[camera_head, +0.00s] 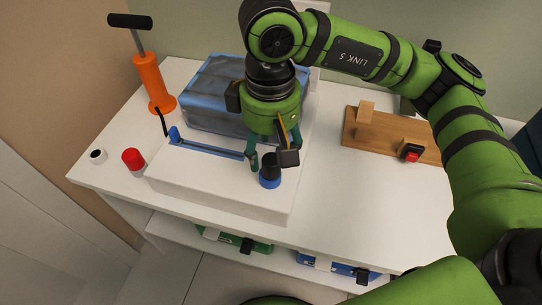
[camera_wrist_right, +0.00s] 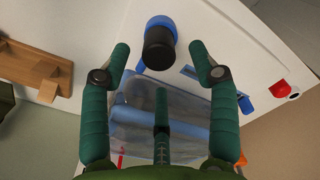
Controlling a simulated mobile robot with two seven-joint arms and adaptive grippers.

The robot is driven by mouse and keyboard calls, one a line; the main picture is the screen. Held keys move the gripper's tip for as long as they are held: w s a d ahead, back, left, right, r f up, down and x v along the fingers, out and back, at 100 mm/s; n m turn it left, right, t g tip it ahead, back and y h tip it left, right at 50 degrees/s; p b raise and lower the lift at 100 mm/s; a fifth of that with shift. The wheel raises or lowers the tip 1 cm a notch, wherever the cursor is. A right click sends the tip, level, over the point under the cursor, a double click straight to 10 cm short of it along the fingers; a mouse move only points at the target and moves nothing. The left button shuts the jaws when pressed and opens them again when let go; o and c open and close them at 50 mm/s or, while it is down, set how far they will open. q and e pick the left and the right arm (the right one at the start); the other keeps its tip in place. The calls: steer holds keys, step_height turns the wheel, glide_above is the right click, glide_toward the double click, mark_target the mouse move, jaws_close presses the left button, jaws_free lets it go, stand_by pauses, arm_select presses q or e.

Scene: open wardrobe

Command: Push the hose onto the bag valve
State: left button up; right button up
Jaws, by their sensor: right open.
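A short black cylinder (camera_head: 270,163) stands on a blue ring (camera_head: 270,183) on the white raised block. I cannot tell which part is the bag valve and which is a hose end. In the right wrist view the black cylinder (camera_wrist_right: 159,50) and blue ring (camera_wrist_right: 161,22) lie between and just beyond the fingertips. My right gripper (camera_head: 271,160) points down over it, open, with a finger on each side; contact is not clear. It also shows in the wrist view (camera_wrist_right: 159,58). The clear blue bag (camera_head: 205,85) lies behind. My left gripper is not in view.
An orange pump (camera_head: 150,82) with a black handle and short dark tube stands back left. A blue strip (camera_head: 208,148) lies along the block. A red cap (camera_head: 133,159) and white ring (camera_head: 97,156) sit at left. A wooden board (camera_head: 385,135) with a red button is at right.

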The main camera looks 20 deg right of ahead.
mark_target(271, 159)
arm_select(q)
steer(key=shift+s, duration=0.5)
arm_select(e)
steer(key=shift+r, duration=1.7)
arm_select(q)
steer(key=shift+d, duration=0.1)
